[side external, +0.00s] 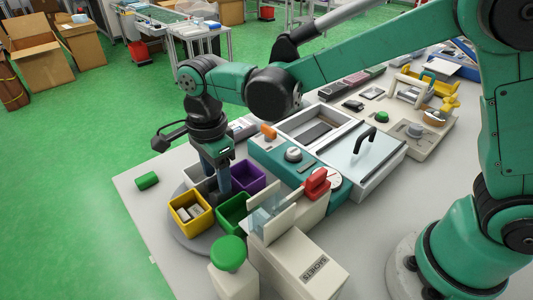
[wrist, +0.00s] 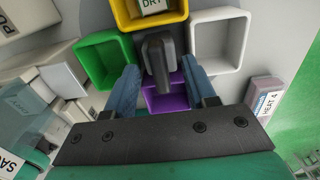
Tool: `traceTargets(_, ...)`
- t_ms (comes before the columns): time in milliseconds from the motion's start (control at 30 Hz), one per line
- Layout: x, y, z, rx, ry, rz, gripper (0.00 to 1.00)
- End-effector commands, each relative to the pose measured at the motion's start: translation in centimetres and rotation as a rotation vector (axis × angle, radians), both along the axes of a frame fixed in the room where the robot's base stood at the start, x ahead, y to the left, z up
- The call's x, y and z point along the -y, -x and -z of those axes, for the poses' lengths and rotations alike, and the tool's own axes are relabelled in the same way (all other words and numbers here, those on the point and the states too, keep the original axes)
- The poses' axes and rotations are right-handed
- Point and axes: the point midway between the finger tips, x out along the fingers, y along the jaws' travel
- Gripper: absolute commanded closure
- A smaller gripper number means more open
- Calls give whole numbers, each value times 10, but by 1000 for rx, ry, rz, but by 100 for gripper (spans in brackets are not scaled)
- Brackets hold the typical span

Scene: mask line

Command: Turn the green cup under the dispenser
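The green cup (side external: 233,213) is a square open bin on a round grey turntable (side external: 187,238). It also shows in the wrist view (wrist: 82,62), left of centre. The dispenser (side external: 300,260) is a pale box marked SACHETS with a clear chute (side external: 265,214) close beside the green cup. A dark grey handle (wrist: 158,62) stands amid the cups. My gripper (wrist: 160,82) is over the turntable, its blue fingers apart on both sides of the handle with visible gaps. In the side view my gripper (side external: 217,185) hides the handle.
A yellow cup (side external: 189,223) holding pale pieces, a purple cup (side external: 247,176) and a white cup (wrist: 220,42) share the turntable. A green cylinder (side external: 147,181) lies at left.

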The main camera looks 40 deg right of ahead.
Motion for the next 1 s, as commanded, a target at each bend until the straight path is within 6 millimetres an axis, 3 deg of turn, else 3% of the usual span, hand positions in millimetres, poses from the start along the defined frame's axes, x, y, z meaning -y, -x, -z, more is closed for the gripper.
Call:
traceTargets(233,0,0,-5,0,0,0,50)
traceTargets(633,0,0,-52,0,0,0,50)
traceTargets(1000,1,0,-56,1,0,-3,50)
